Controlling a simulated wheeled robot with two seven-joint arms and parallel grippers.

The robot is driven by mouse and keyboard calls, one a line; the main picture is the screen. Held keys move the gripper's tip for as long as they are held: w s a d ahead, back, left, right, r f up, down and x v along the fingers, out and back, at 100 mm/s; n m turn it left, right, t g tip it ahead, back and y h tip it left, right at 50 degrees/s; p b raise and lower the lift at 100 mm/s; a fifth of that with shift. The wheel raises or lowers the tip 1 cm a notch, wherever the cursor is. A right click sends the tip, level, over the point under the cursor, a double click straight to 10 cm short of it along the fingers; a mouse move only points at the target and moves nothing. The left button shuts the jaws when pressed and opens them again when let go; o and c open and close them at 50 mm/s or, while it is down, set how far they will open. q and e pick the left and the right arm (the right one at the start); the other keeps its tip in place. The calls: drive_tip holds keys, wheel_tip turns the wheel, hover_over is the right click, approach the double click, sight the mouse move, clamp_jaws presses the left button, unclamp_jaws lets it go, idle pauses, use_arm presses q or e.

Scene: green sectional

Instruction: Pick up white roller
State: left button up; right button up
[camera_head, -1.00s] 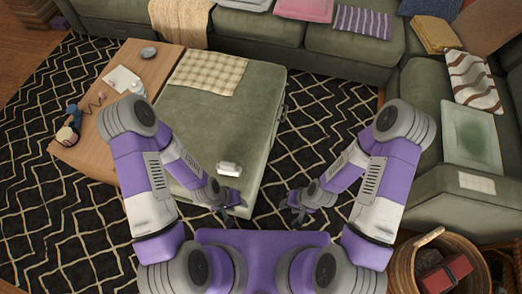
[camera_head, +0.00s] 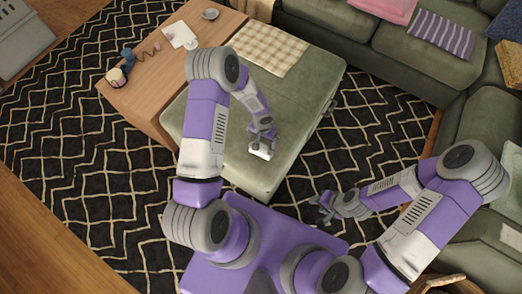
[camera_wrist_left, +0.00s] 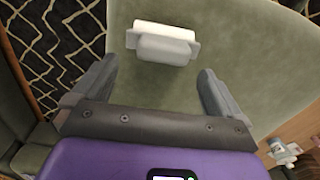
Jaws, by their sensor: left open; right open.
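The white roller (camera_head: 260,151) lies on the green ottoman (camera_head: 295,108) near its front edge, in the head view. It has a white top part and a grey lower part in the left wrist view (camera_wrist_left: 165,42). My left gripper (camera_head: 264,138) is over the ottoman right by the roller and partly covers it. In the left wrist view, my left gripper (camera_wrist_left: 156,72) is open, with the roller ahead of its fingertips and no finger on it. My right gripper (camera_head: 324,208) is open and empty over the patterned rug.
A wooden table (camera_head: 160,87) adjoins the ottoman on the left, with a mug (camera_head: 116,77), papers (camera_head: 180,35) and a small bowl (camera_head: 210,14). A checked cloth (camera_head: 270,48) lies on the ottoman's far part. A green sofa (camera_head: 400,50) borders the back and right. The rug (camera_head: 100,180) is open floor.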

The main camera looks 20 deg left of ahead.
sight(261, 145)
use_arm(q)
drive_tip(key=f, duration=0.1)
drive_tip(key=f+b, duration=0.1)
drive_tip(key=f, duration=0.3)
drive_tip(key=shift+s+a+b, duration=0.2)
drive_tip(key=shift+a+b, duration=0.05)
drive_tip(key=shift+b, duration=0.1)
drive_tip(key=shift+f, duration=0.55)
drive_tip(key=c, duration=0.9)
wheel_tip(261, 145, up, 10)
drive_tip(key=p, duration=0.3)
drive_tip(key=shift+c, duration=0.2)
